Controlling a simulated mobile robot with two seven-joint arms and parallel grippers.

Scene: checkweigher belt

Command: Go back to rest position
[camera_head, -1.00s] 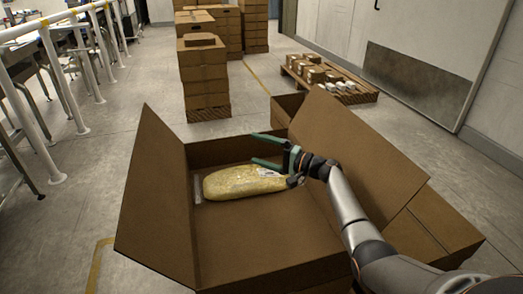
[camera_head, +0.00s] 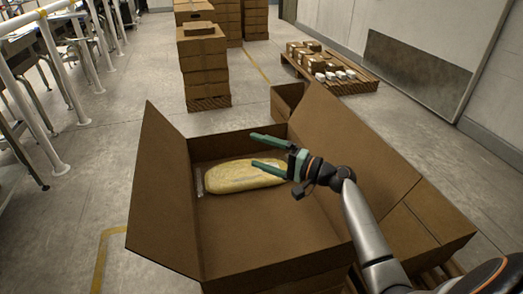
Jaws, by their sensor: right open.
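My right gripper (camera_head: 268,152) is open, with its two green fingers apart and pointing left. It is above the right back part of an open cardboard box (camera_head: 270,245). Nothing is between its fingers. A yellow bag (camera_head: 235,178) lies in the box toward the back, below and partly behind the gripper; its right end is partly hidden by it. My right arm comes in from the lower right over the box's right flap. My left gripper is not in view.
More cardboard boxes (camera_head: 432,220) stand right of the open box. A tall carton stack (camera_head: 203,70) is behind, and a pallet (camera_head: 345,86) with small boxes is at the back right. White railings (camera_head: 42,100) run along the left. Grey floor (camera_head: 95,180) is clear between.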

